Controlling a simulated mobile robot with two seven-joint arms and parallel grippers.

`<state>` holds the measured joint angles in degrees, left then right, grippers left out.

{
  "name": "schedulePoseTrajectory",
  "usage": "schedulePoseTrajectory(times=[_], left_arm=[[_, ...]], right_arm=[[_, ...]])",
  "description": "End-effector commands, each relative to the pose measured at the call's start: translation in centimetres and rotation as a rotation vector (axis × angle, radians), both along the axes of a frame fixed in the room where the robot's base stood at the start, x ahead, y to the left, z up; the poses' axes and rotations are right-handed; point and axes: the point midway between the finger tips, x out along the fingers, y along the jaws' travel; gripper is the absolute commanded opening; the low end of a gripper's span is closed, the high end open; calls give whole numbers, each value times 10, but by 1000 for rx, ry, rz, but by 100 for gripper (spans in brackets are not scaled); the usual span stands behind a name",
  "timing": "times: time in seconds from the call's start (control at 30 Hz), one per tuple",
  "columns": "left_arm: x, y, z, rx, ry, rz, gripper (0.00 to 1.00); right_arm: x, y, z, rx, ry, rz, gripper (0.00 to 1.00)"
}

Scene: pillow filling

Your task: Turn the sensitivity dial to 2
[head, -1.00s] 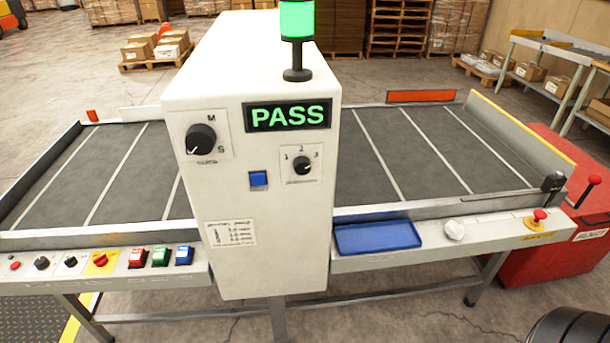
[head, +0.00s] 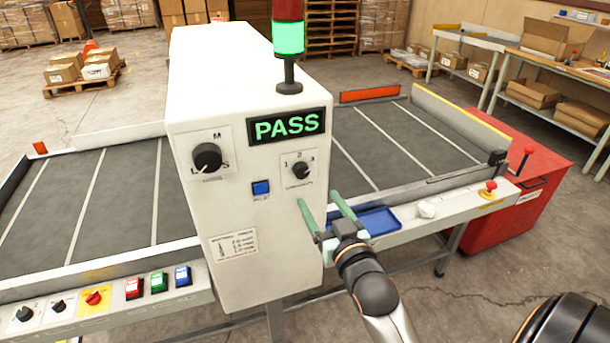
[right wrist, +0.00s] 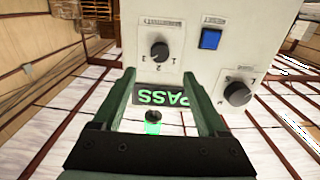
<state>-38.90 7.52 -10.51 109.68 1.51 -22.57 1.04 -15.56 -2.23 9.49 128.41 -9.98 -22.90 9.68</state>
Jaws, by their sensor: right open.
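The sensitivity dial (head: 300,170) is a small black knob on a white plate marked 1, 2 and 3, below the green PASS display (head: 287,128) on the white housing. It also shows upside down in the right wrist view (right wrist: 159,51). Its pointer seems to lean to the 3 side, but it is too small to be sure. My right gripper (head: 319,199) is open and empty, with green fingers, below and slightly right of the dial. In the right wrist view its fingertips (right wrist: 158,75) stand apart, with the dial between and beyond them. My left gripper is not in view.
A larger black dial (head: 207,158) and a blue button (head: 261,188) sit on the same panel. A light tower (head: 288,45) stands on top. A blue tray (head: 372,222) lies behind my right gripper.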

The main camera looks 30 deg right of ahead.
Motion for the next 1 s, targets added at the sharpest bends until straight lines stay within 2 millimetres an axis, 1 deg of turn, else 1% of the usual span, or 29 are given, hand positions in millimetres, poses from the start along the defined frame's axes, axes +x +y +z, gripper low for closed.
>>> schedulePoseTrajectory(times=[0.03,0.3,0.4,0.5,0.7,0.97,1.0], left_arm=[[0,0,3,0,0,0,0],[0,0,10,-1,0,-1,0],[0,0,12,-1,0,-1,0],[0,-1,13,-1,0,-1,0],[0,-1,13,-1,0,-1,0],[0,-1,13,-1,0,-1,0],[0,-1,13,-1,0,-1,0]], right_arm=[[11,-2,2,-2,-3,1,76],[60,-14,1,-1,0,1,76],[74,-18,1,-1,1,1,76],[84,-20,0,-1,1,1,76],[94,-22,-1,-1,2,1,76],[95,-22,-1,-1,2,2,76],[94,-22,-1,-1,2,2,72]])
